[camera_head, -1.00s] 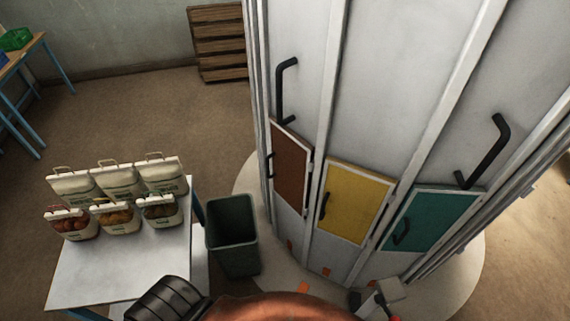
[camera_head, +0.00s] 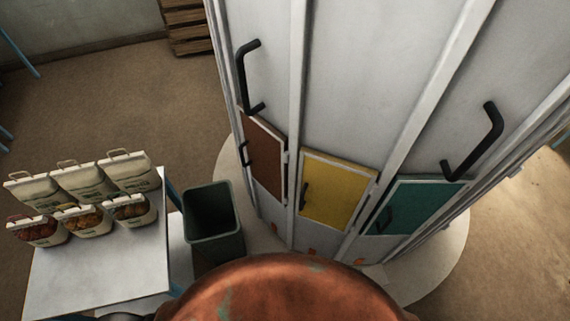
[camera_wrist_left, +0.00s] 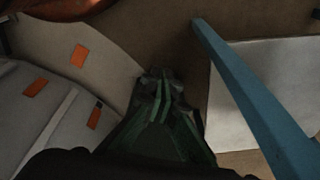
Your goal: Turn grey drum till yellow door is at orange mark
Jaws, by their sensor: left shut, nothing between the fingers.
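The tall grey drum (camera_head: 360,70) has a brown door (camera_head: 264,158), a yellow door (camera_head: 338,192) in the middle and a teal door (camera_head: 412,208). Black bar handles (camera_head: 250,78) stand above the brown and teal doors. Small orange tabs (camera_head: 312,253) sit low on the drum. In the left wrist view, an orange mark (camera_wrist_left: 79,55) lies on the pale base plate, beside the drum's tabs (camera_wrist_left: 36,87). In the head view this mark is hidden behind a copper-coloured rounded part. My left gripper (camera_wrist_left: 160,82) is shut and empty, clear of the drum. My right gripper is out of view.
A dark green bin (camera_head: 213,222) stands left of the drum. A white table (camera_head: 100,270) with blue legs holds several sacks (camera_head: 85,215). A wooden crate (camera_head: 188,25) is at the back. Floor behind the table is open.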

